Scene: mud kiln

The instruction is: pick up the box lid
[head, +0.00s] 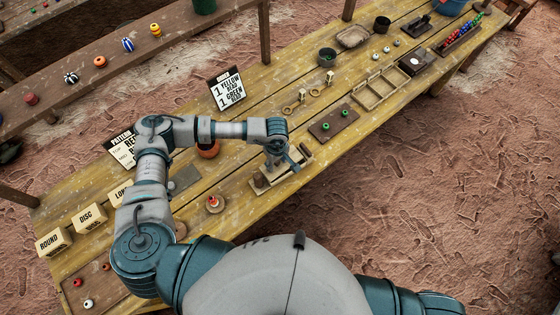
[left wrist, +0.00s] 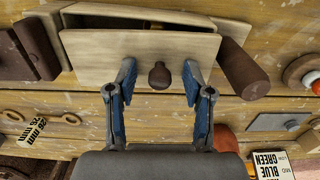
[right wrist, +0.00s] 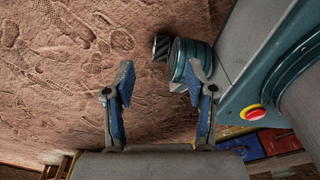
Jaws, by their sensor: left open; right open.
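The box lid is a pale wooden panel (left wrist: 105,48) with a dark brown knob (left wrist: 159,76), seen in the left wrist view. A dark gap shows along its far edge, between it and the pale box (left wrist: 145,12). My left gripper (left wrist: 158,70) is open, with one blue-padded finger on either side of the knob and a visible space between each finger and the knob. In the head view the box (head: 292,174) is on the table, partly hidden by my left gripper (head: 284,158). My right gripper (right wrist: 160,72) is open and empty over the ground.
A dark cylinder (left wrist: 243,70) lies close beside the box. A dark board with green beads (head: 334,123) and a pale divided tray (head: 380,88) are to the right on the table (head: 245,205). Signs (head: 227,88) stand behind; a red-beaded stand (head: 213,203) is left.

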